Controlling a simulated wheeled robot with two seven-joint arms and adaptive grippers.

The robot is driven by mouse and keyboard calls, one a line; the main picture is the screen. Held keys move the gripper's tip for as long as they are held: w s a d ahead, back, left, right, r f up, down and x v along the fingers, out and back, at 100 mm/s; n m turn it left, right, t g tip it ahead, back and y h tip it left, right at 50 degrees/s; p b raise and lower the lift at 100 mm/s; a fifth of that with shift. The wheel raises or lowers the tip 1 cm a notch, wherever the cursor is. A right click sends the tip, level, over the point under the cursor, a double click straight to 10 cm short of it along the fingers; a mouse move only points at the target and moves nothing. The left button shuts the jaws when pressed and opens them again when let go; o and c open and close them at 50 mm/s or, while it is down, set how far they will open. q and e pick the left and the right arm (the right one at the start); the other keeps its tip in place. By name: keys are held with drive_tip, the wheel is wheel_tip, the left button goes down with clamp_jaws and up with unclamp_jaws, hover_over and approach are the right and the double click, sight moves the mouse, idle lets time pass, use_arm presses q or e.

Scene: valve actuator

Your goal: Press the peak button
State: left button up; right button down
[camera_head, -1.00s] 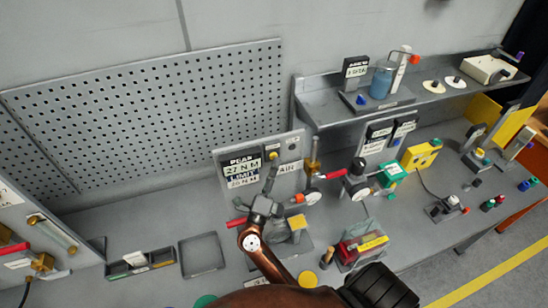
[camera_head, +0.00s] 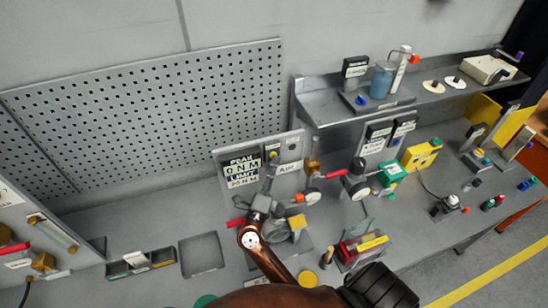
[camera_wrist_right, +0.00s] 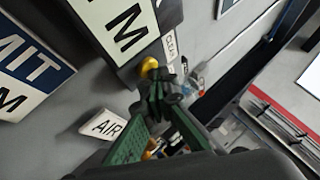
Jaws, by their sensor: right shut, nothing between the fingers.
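The grey panel (camera_head: 215,158) carries a display (camera_head: 241,171) marked PEAK, reading 0 N M, with a LIMIT line below it. A small yellow button (camera_head: 272,155) sits to the right of the display. In the right wrist view the button (camera_wrist_right: 149,65) lies beside a label that seems to read CLEAR (camera_wrist_right: 170,45). My right gripper (camera_head: 269,176) is shut and empty, pointing up at the panel. In the right wrist view its fingertips (camera_wrist_right: 165,88) are right at the button's lower edge; I cannot tell whether they touch it. My left gripper is not in view.
A pegboard (camera_head: 150,115) is behind, and an empty tray (camera_head: 201,254) lies to the left.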

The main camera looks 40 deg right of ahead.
drive_tip(key=shift+s, duration=0.1)
drive_tip(key=shift+s+a, duration=0.3)
drive_tip(key=shift+s, duration=0.5)
drive_tip(key=shift+s+a+p, duration=0.15)
drive_tip(key=shift+s+a, duration=0.1)
drive_tip(key=shift+s, duration=0.55)
drive_tip(key=shift+s+a+p, duration=0.2)
drive_tip(key=shift+s+a, duration=0.1)
drive_tip(key=shift+s, duration=0.5)
drive_tip(key=shift+s+a+p, duration=0.15)
drive_tip(key=shift+s+a, duration=0.1)
drive_tip(key=shift+s, duration=0.55)
drive_tip(key=shift+f, duration=0.1)
